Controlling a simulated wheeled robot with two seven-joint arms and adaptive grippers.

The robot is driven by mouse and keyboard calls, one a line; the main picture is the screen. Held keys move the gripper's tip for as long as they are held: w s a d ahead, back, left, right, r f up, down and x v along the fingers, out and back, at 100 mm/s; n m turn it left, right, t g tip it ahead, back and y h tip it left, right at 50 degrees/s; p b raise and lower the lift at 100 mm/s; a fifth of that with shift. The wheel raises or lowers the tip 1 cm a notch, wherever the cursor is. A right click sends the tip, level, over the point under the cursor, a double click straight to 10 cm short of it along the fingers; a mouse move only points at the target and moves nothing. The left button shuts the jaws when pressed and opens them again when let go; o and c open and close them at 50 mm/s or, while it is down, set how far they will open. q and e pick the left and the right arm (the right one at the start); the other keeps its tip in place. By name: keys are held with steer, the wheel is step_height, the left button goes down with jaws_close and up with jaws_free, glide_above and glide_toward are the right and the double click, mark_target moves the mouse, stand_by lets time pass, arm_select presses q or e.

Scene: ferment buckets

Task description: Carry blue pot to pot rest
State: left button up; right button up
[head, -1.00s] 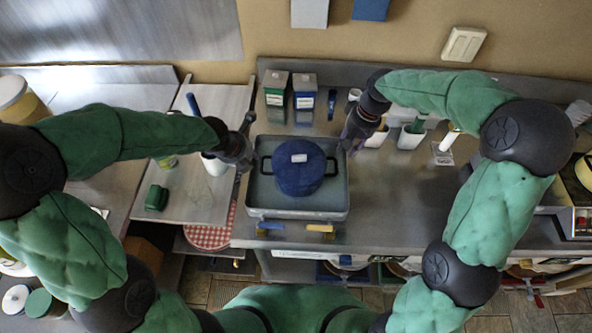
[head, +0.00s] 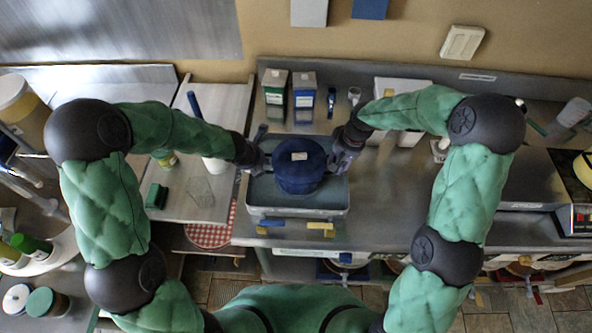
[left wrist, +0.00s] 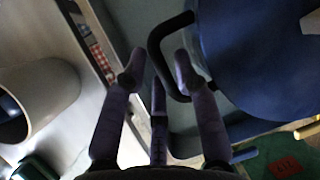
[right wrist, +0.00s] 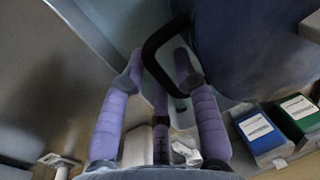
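The blue pot (head: 298,178) stands in a shallow grey metal basin (head: 297,211) on the counter, with a pale label on top. My left gripper (head: 260,159) is at its left side. In the left wrist view, that gripper's fingers (left wrist: 157,72) are apart on either side of a dark loop handle (left wrist: 155,45). My right gripper (head: 338,161) is at the pot's right side. In the right wrist view, its fingers (right wrist: 159,62) are spread around the other dark handle (right wrist: 152,50). I cannot identify the pot rest for sure.
Green (head: 274,84) and blue (head: 304,92) cartons stand behind the basin. A red-checkered cloth (head: 208,236) lies on a lower surface left of it. Blue and yellow blocks (head: 320,225) sit at its front edge. Counter right of the basin has free room.

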arm_select(q)
steer(key=shift+f, duration=0.15)
arm_select(e)
steer(key=shift+f, duration=0.15)
arm_select(q)
jaws_close()
arm_select(e)
jaws_close()
arm_select(q)
steer(key=shift+w+r, duration=0.15)
steer(key=shift+r, duration=0.15)
arm_select(e)
steer(key=shift+w+r, duration=0.1)
steer(key=shift+r, duration=0.2)
